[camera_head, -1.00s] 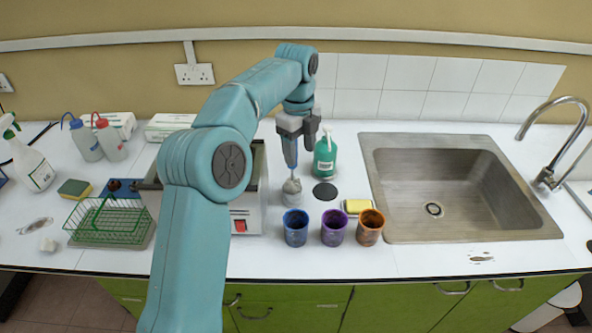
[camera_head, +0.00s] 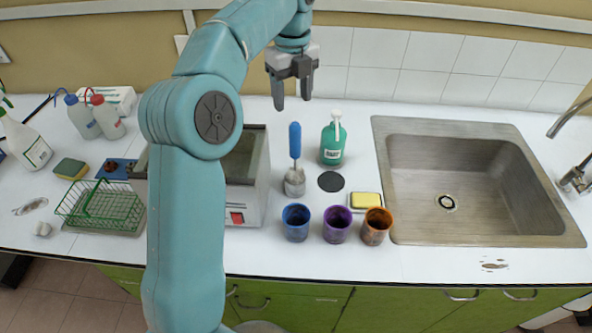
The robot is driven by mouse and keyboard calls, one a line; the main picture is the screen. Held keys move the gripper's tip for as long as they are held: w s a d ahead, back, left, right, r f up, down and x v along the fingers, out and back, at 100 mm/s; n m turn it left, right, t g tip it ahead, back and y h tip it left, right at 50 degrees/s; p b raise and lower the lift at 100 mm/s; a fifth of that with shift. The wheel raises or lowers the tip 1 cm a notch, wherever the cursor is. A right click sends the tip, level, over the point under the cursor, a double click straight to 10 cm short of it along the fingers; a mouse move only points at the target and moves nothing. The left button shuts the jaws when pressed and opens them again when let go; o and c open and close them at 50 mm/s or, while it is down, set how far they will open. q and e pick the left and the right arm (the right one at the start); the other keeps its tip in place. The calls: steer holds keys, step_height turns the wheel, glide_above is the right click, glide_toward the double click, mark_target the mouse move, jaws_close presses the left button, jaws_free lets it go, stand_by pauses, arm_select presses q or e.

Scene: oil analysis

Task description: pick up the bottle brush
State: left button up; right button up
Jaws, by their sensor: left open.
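The bottle brush (camera_head: 295,141) has a blue handle and stands upright in a small grey holder (camera_head: 294,183) on the white counter. My left gripper (camera_head: 292,103) is open and empty. Its two fingers point down, and in the picture they are just above the top of the blue handle, apart from it. My left arm comes in from the left and covers part of the counter and a metal box. My right gripper is not in view.
A green bottle (camera_head: 333,143) stands right of the brush. Blue (camera_head: 296,223), purple (camera_head: 337,225) and orange (camera_head: 376,227) cups stand in front, near a yellow sponge (camera_head: 365,200). A metal bath (camera_head: 247,205) is close on the left. A sink (camera_head: 470,190) is at right.

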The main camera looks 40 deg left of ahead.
mark_target(294, 137)
arm_select(q)
steer(key=f, duration=0.4)
steer(key=f+b, duration=0.1)
steer(key=f, duration=0.1)
steer(key=shift+d+f, duration=0.25)
steer(key=shift+f, duration=0.1)
step_height(294, 137, down, 6)
steer(key=shift+w+a+r, duration=0.1)
steer(key=shift+r, duration=0.05)
steer(key=shift+c, duration=0.9)
jaws_close()
